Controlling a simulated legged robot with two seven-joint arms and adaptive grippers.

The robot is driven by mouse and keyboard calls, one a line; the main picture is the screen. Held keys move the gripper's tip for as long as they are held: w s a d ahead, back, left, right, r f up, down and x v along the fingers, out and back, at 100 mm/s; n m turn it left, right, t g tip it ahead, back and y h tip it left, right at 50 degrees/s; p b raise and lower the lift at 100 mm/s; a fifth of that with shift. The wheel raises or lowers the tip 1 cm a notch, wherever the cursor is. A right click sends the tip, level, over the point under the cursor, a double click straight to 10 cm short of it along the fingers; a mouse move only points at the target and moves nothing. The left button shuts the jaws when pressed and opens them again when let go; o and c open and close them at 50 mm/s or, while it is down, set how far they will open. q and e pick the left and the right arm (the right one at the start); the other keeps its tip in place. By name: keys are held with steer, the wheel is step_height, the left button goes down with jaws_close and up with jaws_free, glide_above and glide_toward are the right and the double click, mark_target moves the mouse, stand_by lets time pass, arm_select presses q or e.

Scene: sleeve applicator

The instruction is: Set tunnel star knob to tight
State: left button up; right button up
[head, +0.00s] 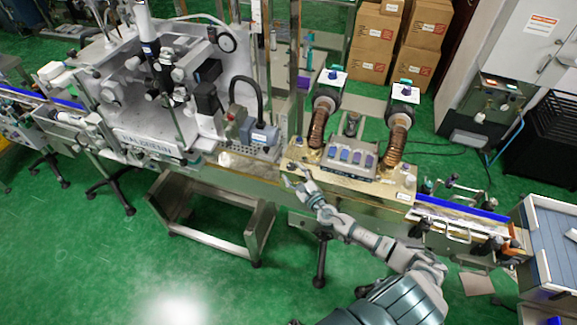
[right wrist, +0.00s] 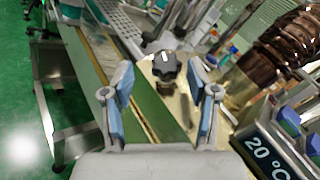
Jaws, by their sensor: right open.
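The black star knob (right wrist: 166,66) shows in the right wrist view, with a small white mark on its top. It stands above the machine's pale deck, between and just beyond the finger ends of my right gripper. My right gripper (right wrist: 161,72) is open, one blue-padded finger on each side of the knob, with gaps showing on both sides. In the head view my right gripper (head: 296,181) is at the front left corner of the tunnel unit (head: 290,168). The knob is too small to make out there. My left gripper is not in view.
The control box (head: 348,163), with a 20 °C display (right wrist: 270,155) in the right wrist view, sits right of my gripper. Brown coiled hoses (head: 316,128) rise behind. A large white machine (head: 150,100) stands left. Green floor is open in front.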

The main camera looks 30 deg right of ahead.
mark_target(290, 167)
steer(key=shift+w+d+f, duration=0.1)
steer(key=shift+w+d, duration=0.05)
steer(key=shift+w, duration=0.5)
steer(key=shift+w+d, duration=0.15)
steer(key=shift+w, duration=0.45)
steer(key=shift+w+d, duration=0.25)
steer(key=shift+w, duration=0.05)
steer(key=shift+w+d+f, duration=0.15)
steer(key=shift+d, duration=0.15)
steer(key=shift+a, duration=0.25)
steer(key=shift+c, duration=0.3)
steer(key=shift+a, duration=0.15)
steer(key=c, duration=0.4)
steer(key=shift+a, duration=0.2)
jaws_close()
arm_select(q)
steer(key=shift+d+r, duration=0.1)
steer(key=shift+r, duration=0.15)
arm_select(e)
steer(key=shift+d, duration=0.1)
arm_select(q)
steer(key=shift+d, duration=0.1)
arm_select(e)
steer(key=shift+d, duration=0.1)
